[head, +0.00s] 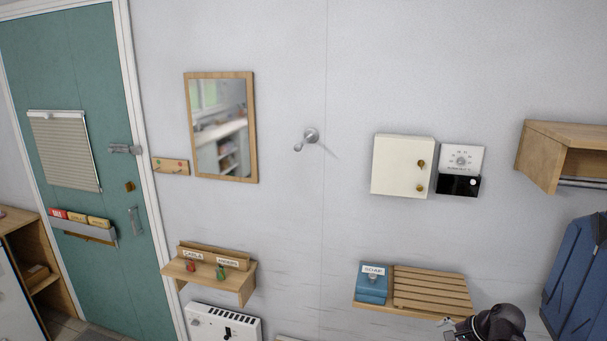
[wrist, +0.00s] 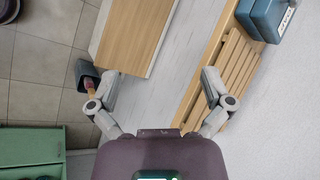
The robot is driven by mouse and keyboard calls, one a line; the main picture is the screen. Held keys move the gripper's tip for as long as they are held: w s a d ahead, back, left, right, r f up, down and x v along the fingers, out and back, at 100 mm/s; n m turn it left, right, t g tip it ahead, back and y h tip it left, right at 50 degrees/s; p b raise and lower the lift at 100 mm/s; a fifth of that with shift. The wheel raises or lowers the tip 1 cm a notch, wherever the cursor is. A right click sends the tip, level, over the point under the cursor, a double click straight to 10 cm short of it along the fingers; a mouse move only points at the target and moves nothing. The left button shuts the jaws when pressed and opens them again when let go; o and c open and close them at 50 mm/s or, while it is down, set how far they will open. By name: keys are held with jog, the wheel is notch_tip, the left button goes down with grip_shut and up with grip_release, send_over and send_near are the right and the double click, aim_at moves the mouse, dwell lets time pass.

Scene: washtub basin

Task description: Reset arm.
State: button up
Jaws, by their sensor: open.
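My gripper (head: 449,322) shows at the bottom right of the head view, just below the slatted wooden shelf in the picture. Only its dark wrist end and part of the fingers show there; the rest is cut off. In the wrist view my gripper (wrist: 150,82) has its two grey fingers spread wide, with nothing held between them. Behind the right finger is the slatted shelf (wrist: 228,70). A small dark container (wrist: 84,68) with something reddish in it shows beside the left fingertip; I cannot tell its distance.
A blue garment (head: 580,275) hangs under a wooden cabinet (head: 560,150) at right. A cream wall box (head: 402,166), mirror (head: 222,128) and hook (head: 309,136) are on the wall. A green door (head: 85,140) is left.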

jog(key=s+a+f+n+g+h+b, duration=0.1)
jog(key=a+f+n+g+h, duration=0.1)
jog(key=a+n, duration=0.5)
jog(key=s+a+f+n+g+h+b, duration=0.1)
jog(key=a+n, duration=0.6)
jog(key=a, duration=0.9)
notch_tip(320, 180, down, 4)
jog(key=shift+s+r+n+g+h+b, duration=0.3)
jog(key=shift+s+g+h, duration=0.25)
jog(key=shift+g+h, duration=0.55)
